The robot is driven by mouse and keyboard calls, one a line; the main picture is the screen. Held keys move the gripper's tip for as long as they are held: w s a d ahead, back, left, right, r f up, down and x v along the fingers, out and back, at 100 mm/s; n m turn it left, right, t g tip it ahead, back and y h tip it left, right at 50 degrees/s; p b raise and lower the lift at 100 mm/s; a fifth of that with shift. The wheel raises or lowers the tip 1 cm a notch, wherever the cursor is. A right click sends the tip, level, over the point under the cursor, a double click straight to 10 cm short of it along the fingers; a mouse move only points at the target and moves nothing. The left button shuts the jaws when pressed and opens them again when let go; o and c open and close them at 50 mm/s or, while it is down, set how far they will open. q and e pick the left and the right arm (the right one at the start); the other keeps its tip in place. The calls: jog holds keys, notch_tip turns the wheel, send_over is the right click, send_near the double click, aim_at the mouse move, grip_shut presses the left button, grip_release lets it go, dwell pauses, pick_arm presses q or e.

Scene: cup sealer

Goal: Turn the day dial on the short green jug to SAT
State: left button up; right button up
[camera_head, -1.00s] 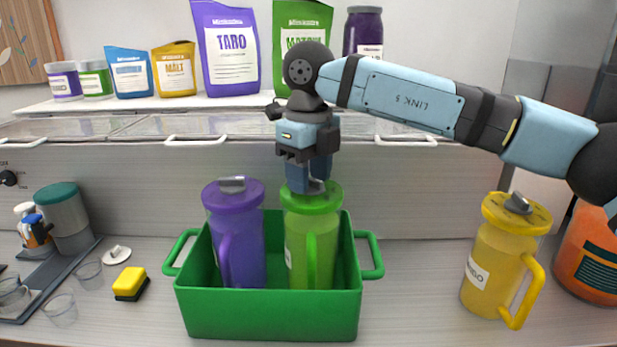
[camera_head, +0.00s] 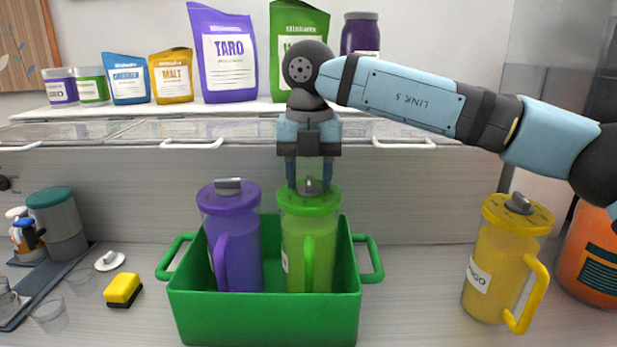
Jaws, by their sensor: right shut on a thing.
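The short green jug (camera_head: 309,245) stands upright in a green crate (camera_head: 265,318), right of a purple jug. Its grey day dial (camera_head: 310,186) sits on top of the green lid, and its markings are too small to read. My right gripper (camera_head: 310,183) comes down from above, pointing straight down, and is shut on the day dial with one finger on each side. The fingers partly cover the dial. My left gripper is not in view.
The purple jug (camera_head: 233,240) stands close beside the green jug. A yellow jug (camera_head: 502,260) stands on the counter at right. A yellow sponge (camera_head: 123,289) and several clear cups lie left. The shelf with pouches (camera_head: 229,55) is behind my arm.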

aim_at(310, 178)
jog(key=shift+m, duration=0.7)
jog(key=o, duration=0.9)
notch_tip(310, 178, up, 14)
jog(key=shift+f+p, duration=0.1)
jog(key=shift+p, duration=0.5)
